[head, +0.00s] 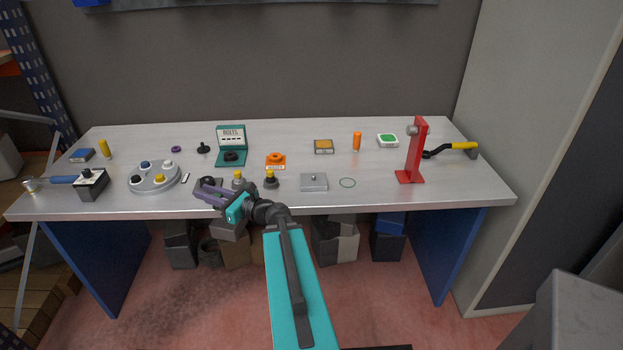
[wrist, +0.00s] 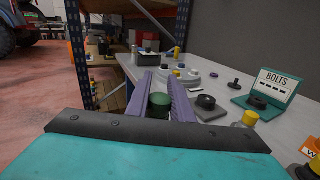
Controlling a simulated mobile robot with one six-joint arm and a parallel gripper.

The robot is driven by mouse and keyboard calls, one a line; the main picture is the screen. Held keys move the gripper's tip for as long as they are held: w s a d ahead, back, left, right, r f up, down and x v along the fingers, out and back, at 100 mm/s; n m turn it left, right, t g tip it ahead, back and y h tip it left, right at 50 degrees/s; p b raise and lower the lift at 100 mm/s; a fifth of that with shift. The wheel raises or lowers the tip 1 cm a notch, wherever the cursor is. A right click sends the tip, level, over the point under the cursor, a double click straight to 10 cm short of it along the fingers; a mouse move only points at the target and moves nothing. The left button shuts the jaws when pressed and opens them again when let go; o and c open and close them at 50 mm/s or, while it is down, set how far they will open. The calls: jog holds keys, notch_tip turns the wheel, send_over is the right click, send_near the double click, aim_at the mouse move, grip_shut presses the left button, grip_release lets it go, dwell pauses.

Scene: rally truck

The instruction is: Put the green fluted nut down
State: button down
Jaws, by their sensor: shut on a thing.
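My gripper (head: 206,193) is over the front edge of the bench, left of the middle, with its purple fingers pointing left. In the wrist view my gripper (wrist: 160,88) is shut on the green fluted nut (wrist: 159,100), a dark green round piece between the two fingers. The nut cannot be made out in the head view.

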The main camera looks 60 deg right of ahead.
jog(key=s+d+m+g+h, duration=0.2)
jog(key=s+d+m+h, duration=0.3)
jog(key=s+d, duration=0.9)
jog(key=s+d+f+m+g+h+p, duration=0.1)
jog(key=s+d+m+g+h, duration=0.2)
jog(key=s+d+h, duration=0.7)
jog(key=s+d+m, duration=0.2)
jog(key=s+d, duration=0.3)
jog(key=d, duration=0.4)
jog(key=shift+m+h, duration=0.3)
jog(key=shift+m, duration=0.1)
jog(key=shift+w+f+b, duration=0.15)
jog(key=shift+f+b, duration=0.1)
jog(key=shift+b, duration=0.3)
jog(key=w+b, duration=0.1)
jog(key=b, duration=0.2)
jog(key=shift+d+f+b, duration=0.1)
jog(key=shift+b, duration=0.2)
jog(key=w+b, duration=0.1)
jog(key=b, duration=0.7)
jog(key=shift+w+d, duration=0.15)
jog(key=shift+d, duration=0.05)
jog(key=w+d, duration=0.1)
jog(key=w, duration=0.2)
jog(key=w+d+p, duration=0.1)
jog(key=w, duration=0.2)
jog(key=w+d, duration=0.1)
jog(key=w, duration=0.3)
jog(key=shift+d+f, duration=0.25)
jog(key=shift+f, duration=0.05)
